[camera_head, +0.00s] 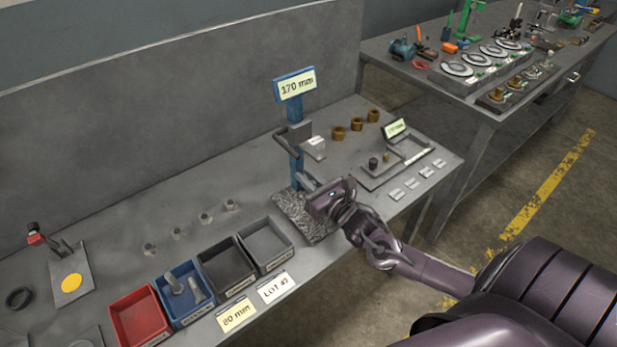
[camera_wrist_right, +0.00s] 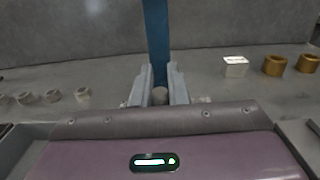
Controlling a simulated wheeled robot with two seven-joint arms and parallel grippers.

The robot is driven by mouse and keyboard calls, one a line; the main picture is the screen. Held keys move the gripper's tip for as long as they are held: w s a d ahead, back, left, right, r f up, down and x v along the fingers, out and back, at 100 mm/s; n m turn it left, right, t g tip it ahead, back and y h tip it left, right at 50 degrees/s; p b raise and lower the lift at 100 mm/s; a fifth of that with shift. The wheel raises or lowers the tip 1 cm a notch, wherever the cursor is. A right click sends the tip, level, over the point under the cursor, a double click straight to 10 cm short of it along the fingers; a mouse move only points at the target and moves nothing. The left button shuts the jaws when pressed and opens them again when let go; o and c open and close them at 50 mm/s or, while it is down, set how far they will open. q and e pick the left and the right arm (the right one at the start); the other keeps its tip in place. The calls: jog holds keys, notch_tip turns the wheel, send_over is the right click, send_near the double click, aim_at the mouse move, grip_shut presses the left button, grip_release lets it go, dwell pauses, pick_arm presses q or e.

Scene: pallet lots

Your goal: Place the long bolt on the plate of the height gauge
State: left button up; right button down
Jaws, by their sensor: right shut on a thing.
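The height gauge has a blue post (camera_head: 295,155) with a "170 mm" sign and a speckled grey plate (camera_head: 311,230) at its foot. The post also shows in the right wrist view (camera_wrist_right: 156,35). My right gripper (camera_head: 310,186) is over the plate, close in front of the post. In the right wrist view its fingers (camera_wrist_right: 160,88) are shut on a grey round-ended piece, the bolt (camera_wrist_right: 160,96). Most of the bolt is hidden by the fingers and wrist, and I cannot tell whether it touches the plate. My left gripper is not in view.
Red (camera_head: 137,316), blue (camera_head: 186,293), black (camera_head: 228,267) and grey (camera_head: 264,246) bins stand left of the gauge. Bolts lie in the blue bin. Several nuts stand behind the bins. Brass rings (camera_head: 356,124) and a tray (camera_head: 383,178) are to the right.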

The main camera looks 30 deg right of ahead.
jog(key=shift+f, duration=0.1)
jog(key=c, duration=1.4)
grip_release()
jog(key=shift+s, duration=0.3)
jog(key=s, duration=0.7)
jog(key=s+d, duration=0.1)
jog(key=s, duration=0.3)
jog(key=shift+s+b, duration=0.25)
jog(key=shift+b, duration=0.1)
